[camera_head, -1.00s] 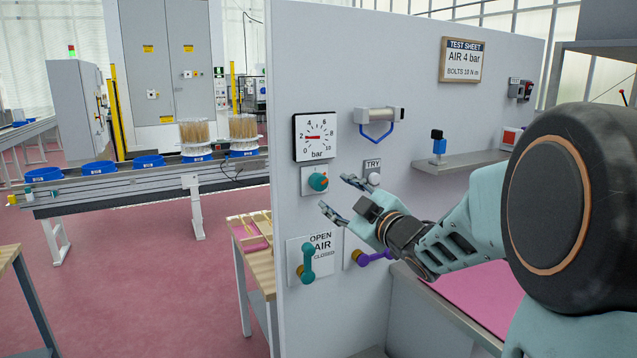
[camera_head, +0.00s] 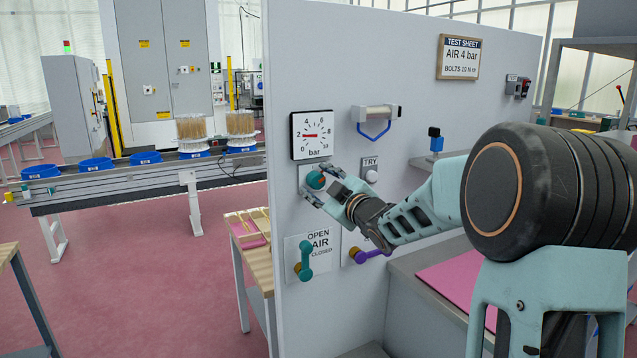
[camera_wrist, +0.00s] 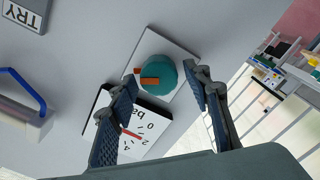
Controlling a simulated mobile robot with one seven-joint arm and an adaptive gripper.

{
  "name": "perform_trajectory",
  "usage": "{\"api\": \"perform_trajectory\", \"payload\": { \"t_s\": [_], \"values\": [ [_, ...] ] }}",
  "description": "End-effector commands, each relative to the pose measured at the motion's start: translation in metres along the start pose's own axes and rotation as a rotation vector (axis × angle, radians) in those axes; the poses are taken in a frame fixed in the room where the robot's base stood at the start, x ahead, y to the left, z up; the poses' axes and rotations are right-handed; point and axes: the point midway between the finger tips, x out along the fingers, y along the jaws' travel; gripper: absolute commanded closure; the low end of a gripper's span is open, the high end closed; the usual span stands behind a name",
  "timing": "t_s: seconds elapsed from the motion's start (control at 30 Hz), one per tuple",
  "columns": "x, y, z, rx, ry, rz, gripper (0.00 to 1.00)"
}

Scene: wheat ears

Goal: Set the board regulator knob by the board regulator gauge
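The regulator knob (camera_head: 316,180) is a teal round knob with an orange pointer on a pale plate on the grey board. It also shows in the wrist view (camera_wrist: 161,80). The gauge (camera_head: 312,135) is right above it; its red needle points left, near 2 bar. In the wrist view the gauge (camera_wrist: 143,128) is partly hidden by a finger. My gripper (camera_head: 321,184) is at the knob. In the wrist view its open fingers (camera_wrist: 160,78) stand on either side of the knob, with small gaps visible. The fingers partly cover the knob in the head view.
A test sheet (camera_head: 461,57) reads AIR 4 bar. A TRY button (camera_head: 371,176) is right of the knob. Below are a teal valve handle (camera_head: 305,260), standing upright, and a purple handle (camera_head: 373,256). A cylinder with a blue bail (camera_head: 376,113) sticks out at upper right.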

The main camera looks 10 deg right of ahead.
Motion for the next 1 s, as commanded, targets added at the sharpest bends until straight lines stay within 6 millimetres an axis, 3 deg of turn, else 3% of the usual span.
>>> {"api": "perform_trajectory", "payload": {
  "t_s": [0.03, 0.33, 0.67, 1.0],
  "values": [
    [-0.0001, 0.0000, 0.0000, 0.000, 0.000, 0.000, 0.63],
    [-0.0003, 0.0000, 0.0000, 0.000, 0.000, 0.000, 0.94],
    [-0.0003, 0.0006, -0.0005, 0.058, 0.000, 0.000, 0.94],
    [-0.0002, 0.0022, -0.0012, 0.308, -0.001, -0.001, 0.94]
  ]
}}
